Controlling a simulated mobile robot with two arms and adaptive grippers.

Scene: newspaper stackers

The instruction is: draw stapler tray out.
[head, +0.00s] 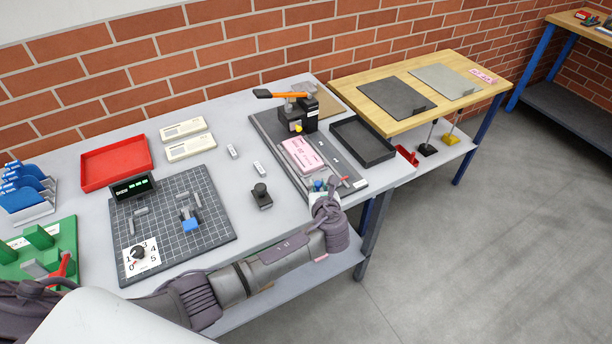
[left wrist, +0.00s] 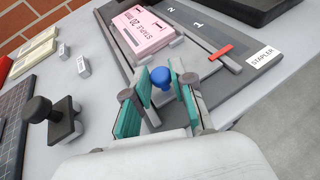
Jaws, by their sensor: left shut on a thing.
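The stapler (head: 299,114) has an orange handle and stands at the back of a dark grey base with rails. A pink block marked "STAPLE 20" (head: 302,156) lies on the tray in front of it; the block also shows in the left wrist view (left wrist: 143,33). At the tray's front end is a blue knob (left wrist: 161,79). My left gripper (left wrist: 164,88) is shut on this knob, with its teal pads on both sides. In the head view the gripper (head: 322,187) is at the front edge of the base and mostly hides the knob. My right gripper is not in view.
A red marker (left wrist: 221,52) and a "STAPLER" label (left wrist: 264,55) are on the base right of the knob. A black stamp-like object (head: 261,196) stands to the left. A black tray (head: 362,141) lies to the right. Open floor lies beyond the table's front edge.

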